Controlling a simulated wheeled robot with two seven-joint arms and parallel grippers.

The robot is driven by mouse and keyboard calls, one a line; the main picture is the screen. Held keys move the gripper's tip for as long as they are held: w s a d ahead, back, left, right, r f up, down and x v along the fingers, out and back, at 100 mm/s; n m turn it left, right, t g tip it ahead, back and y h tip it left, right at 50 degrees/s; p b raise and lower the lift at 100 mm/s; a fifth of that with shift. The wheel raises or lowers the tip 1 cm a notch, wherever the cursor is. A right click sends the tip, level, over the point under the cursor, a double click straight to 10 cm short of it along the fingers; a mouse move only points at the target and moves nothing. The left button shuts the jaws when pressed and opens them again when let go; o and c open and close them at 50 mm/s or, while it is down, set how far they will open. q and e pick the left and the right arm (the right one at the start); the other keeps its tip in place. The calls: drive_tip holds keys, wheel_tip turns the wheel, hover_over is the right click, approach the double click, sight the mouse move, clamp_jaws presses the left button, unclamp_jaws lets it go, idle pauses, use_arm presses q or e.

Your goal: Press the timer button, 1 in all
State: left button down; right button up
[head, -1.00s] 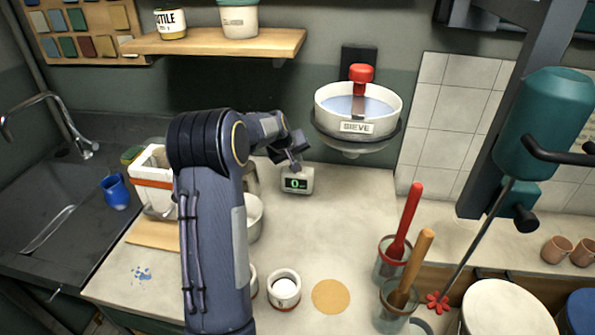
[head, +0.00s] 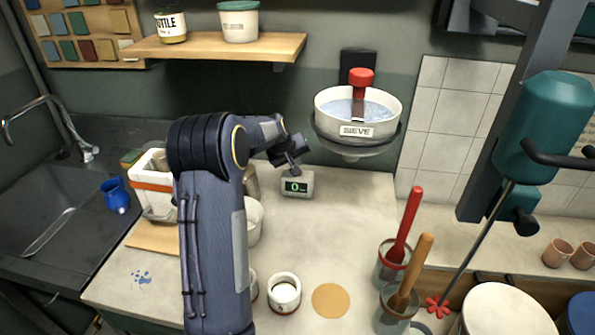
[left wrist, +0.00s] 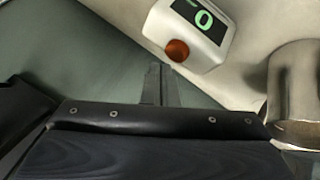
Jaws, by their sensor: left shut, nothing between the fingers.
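The timer (head: 296,184) is a small pale box with a dark screen and a green 0, standing at the back of the worktop below the sieve. In the left wrist view the timer (left wrist: 190,32) is at the top, and its round orange-red button (left wrist: 177,50) shows on the near side. My left gripper (head: 295,165) is shut and empty, just above and behind the timer. In the left wrist view its fingertips (left wrist: 158,72) are close to the button, with a small gap in the picture. My right gripper is not in view.
The sieve bowl (head: 357,112) with a red handle hangs just above and right of the timer. A metal cylinder (left wrist: 295,85) stands beside the timer. Jars with a red tool (head: 405,225) and a wooden-handled tool stand at the front right. The worktop's middle is mostly clear.

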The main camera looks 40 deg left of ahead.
use_arm(q)
drive_tip(key=shift+f, duration=0.2)
idle(0.7)
drive_tip(key=shift+f+b, duration=0.25)
drive_tip(key=shift+b, duration=0.15)
drive_tip(key=shift+f+b, duration=0.4)
drive_tip(key=shift+f, duration=0.05)
idle(0.5)
drive_tip(key=shift+r, duration=0.1)
drive_tip(key=shift+r+p, duration=0.6)
drive_tip(key=shift+r, duration=0.15)
drive_tip(key=shift+r+p, duration=1.9)
drive_tip(key=shift+r, duration=0.7)
drive_tip(key=shift+f, duration=0.1)
